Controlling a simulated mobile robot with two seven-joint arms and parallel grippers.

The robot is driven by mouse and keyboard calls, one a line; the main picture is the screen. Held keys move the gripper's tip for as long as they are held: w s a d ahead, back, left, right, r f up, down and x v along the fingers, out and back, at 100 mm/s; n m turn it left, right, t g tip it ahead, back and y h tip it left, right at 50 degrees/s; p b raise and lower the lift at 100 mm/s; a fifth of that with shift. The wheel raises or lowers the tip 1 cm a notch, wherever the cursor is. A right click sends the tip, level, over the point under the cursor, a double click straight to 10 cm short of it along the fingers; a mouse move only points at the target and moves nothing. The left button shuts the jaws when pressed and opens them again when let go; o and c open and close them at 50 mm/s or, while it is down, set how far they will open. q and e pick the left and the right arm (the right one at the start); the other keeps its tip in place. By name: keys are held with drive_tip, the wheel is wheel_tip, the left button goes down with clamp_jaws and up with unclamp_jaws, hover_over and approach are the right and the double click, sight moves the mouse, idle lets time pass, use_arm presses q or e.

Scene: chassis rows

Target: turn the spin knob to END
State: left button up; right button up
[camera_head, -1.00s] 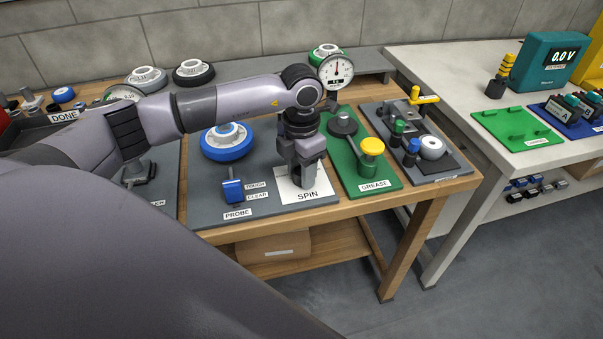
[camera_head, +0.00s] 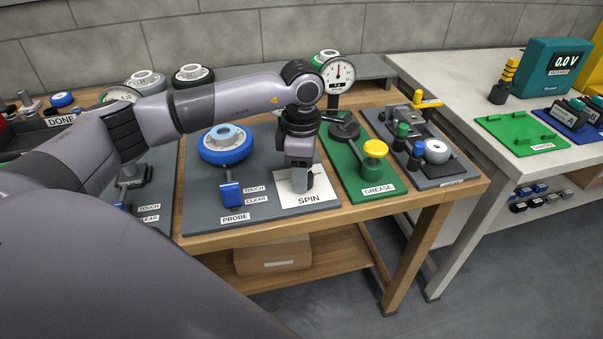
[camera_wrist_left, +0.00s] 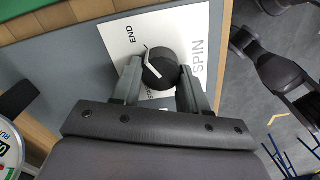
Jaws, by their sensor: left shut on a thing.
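The spin knob (camera_wrist_left: 159,68) is a dark round knob with a white pointer line on the white SPIN card (camera_wrist_left: 120,40). My left gripper (camera_wrist_left: 163,74) is shut on it, one finger on each side. The pointer's outer end lies on the knob's upper-left side in the wrist view, near the END label (camera_wrist_left: 130,34); I cannot tell whether it lines up exactly. Another label below the knob is partly hidden. In the head view my left gripper (camera_head: 297,185) points down over the SPIN card (camera_head: 318,197) and mostly hides the knob.
Left of the card stand a blue PROBE switch (camera_head: 230,193) and a blue-rimmed wheel (camera_head: 226,146). To the right is the green GREASE plate (camera_head: 352,182) with a yellow-capped part (camera_head: 374,149). The wooden table's front edge (camera_head: 330,212) is close.

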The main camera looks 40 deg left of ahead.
use_arm(q)
drive_tip(key=shift+r, duration=0.15)
idle(0.4)
drive_tip(key=o, duration=1.1)
drive_tip(key=shift+c, duration=0.2)
wheel_tip(320, 180, up, 7)
drive_tip(key=shift+r, duration=0.1)
